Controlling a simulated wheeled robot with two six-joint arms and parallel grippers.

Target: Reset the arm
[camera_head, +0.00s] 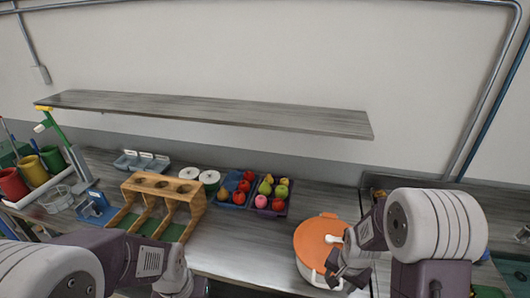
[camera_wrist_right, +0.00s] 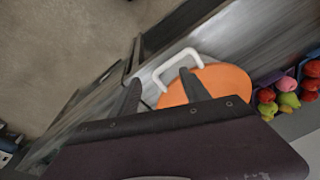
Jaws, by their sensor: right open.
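A white pot (camera_head: 308,267) with an orange lid (camera_head: 318,238) stands on the counter at the right of centre in the head view. My right gripper (camera_head: 338,280) is at the pot's front right side. In the right wrist view the gripper (camera_wrist_right: 160,88) is open, its two dark fingers apart with nothing held between them. A white loop handle (camera_wrist_right: 178,62) shows just beyond the fingertips, beside the orange lid (camera_wrist_right: 212,85). I cannot tell whether a finger touches the pot. My left arm's wrist is at the bottom left of the head view; its fingers are not visible.
A wooden rack (camera_head: 160,187) stands left of centre. A grey shelf (camera_head: 210,110) hangs above. The counter between rack and pot is clear.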

